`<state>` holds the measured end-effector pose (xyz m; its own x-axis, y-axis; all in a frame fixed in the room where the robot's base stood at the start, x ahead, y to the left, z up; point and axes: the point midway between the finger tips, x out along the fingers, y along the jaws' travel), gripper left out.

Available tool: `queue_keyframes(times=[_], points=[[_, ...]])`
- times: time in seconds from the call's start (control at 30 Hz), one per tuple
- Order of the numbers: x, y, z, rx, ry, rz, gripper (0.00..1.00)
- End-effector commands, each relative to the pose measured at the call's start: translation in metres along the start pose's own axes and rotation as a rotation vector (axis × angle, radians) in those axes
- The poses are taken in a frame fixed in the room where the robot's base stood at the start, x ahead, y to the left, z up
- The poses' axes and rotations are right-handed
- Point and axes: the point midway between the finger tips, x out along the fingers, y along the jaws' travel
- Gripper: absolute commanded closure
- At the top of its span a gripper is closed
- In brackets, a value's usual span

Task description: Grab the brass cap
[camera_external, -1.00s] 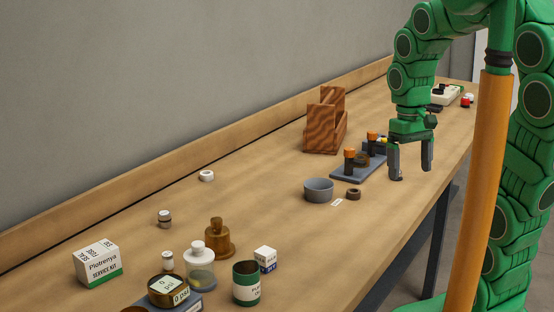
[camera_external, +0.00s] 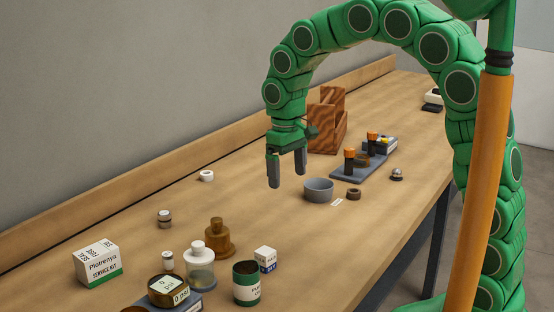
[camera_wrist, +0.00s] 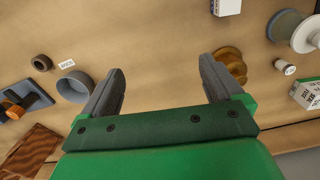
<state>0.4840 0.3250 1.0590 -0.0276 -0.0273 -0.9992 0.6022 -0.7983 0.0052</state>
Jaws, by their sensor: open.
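My gripper (camera_external: 287,178) is open and empty, held above the bench left of the grey bowl (camera_external: 318,190). In the wrist view, bare wood shows between its fingers (camera_wrist: 161,68). A brown-gold stepped piece with a knob (camera_external: 218,240) stands upright nearer the camera; it also shows in the wrist view (camera_wrist: 231,60), partly behind the right finger. A dark brown ring (camera_external: 353,194) lies right of the bowl, and in the wrist view (camera_wrist: 41,62) it is at left. I cannot tell for sure which piece is the brass cap.
A small card (camera_external: 337,202) lies by the bowl. A grey plate with orange-topped posts (camera_external: 345,179) and a wooden box (camera_external: 322,138) stand behind. A silver domed piece (camera_external: 397,175) is at right. Bottles, a service kit box (camera_external: 97,264) and a green tin (camera_external: 246,284) crowd the front.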

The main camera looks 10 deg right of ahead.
Motion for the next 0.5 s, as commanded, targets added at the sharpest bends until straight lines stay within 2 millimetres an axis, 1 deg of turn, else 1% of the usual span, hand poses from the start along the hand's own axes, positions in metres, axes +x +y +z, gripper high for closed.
queue_keyframes(times=[0.03, 0.17, 0.2, 0.4, 0.5], points=[[0.008, -0.014, -0.012, -0.026, -0.002, 0.001, 0.06], [0.019, -0.046, -0.04, -0.081, 0.012, 0.002, 0.06], [0.024, -0.057, -0.047, -0.099, 0.013, 0.002, 0.06], [0.046, -0.11, -0.08, -0.18, 0.027, 0.001, 0.06], [0.055, -0.13, -0.089, -0.209, 0.031, 0.0, 0.06]])
